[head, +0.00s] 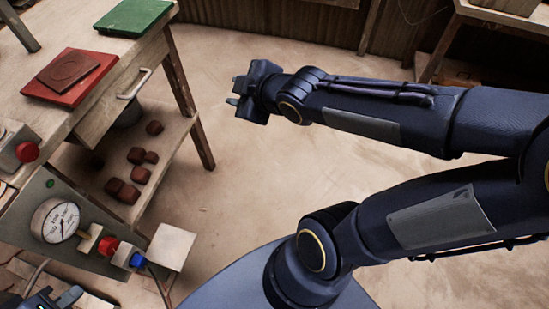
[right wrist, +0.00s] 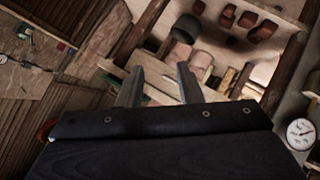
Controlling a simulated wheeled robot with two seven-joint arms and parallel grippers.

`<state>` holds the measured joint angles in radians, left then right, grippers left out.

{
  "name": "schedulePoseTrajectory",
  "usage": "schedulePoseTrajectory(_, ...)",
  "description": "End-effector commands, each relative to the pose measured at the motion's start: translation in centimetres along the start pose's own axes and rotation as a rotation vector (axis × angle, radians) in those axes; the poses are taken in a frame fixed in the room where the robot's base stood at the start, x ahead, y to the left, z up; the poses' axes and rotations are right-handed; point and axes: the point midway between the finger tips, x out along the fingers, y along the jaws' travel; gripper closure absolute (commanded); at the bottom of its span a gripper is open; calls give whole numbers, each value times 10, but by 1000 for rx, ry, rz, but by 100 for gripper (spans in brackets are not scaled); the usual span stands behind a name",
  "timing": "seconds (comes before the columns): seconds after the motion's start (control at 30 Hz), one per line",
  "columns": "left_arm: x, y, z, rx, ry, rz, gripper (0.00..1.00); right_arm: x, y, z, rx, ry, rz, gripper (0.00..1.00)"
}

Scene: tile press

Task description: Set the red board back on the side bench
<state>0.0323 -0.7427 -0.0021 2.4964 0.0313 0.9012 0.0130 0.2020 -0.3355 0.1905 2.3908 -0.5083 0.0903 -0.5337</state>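The red board (head: 52,94) lies flat on the wooden bench with a drawer (head: 30,63) at the upper left of the head view. A brown square tile with a round mark (head: 70,72) rests on it. My right gripper (head: 234,92) is over the floor, to the right of that bench and apart from the board. In the right wrist view its two fingers (right wrist: 161,82) stand apart with nothing between them. My left gripper (head: 45,299) shows only partly at the lower left edge, so its opening is unclear.
A green board (head: 133,17) lies farther back on the same bench. A lower shelf (head: 172,137) carries several brown blocks. A panel with a gauge (head: 62,221) and coloured knobs stands nearer. Another wooden bench (head: 510,18) is at the upper right. The floor between is clear.

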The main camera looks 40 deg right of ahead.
Motion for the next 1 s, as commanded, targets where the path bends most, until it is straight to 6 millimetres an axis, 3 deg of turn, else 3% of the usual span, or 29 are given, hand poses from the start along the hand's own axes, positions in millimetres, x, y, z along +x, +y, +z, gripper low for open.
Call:
schedulePoseTrajectory(0.1,0,0,0,0,0,0,100,-40,-26,38,409,-167,-73,68)
schedulePoseTrajectory(0.17,0,0,0,0,0,0,100,-57,-47,50,599,-237,-129,68)
schedulePoseTrajectory(0.3,0,0,0,0,0,0,100,-90,-90,61,922,-350,-261,68)
schedulePoseTrajectory(0.4,0,0,0,0,0,0,100,-105,-108,61,1044,-395,-327,68)
schedulePoseTrajectory(0.53,0,0,0,0,0,0,100,-112,-117,61,1098,-421,-362,68)
schedulePoseTrajectory(0.8,-1,0,0,0,0,0,100,-112,-117,60,1097,-422,-361,68)
schedulePoseTrajectory(1.0,-21,10,-11,0,0,0,100,-125,-102,45,1096,-422,-361,68)
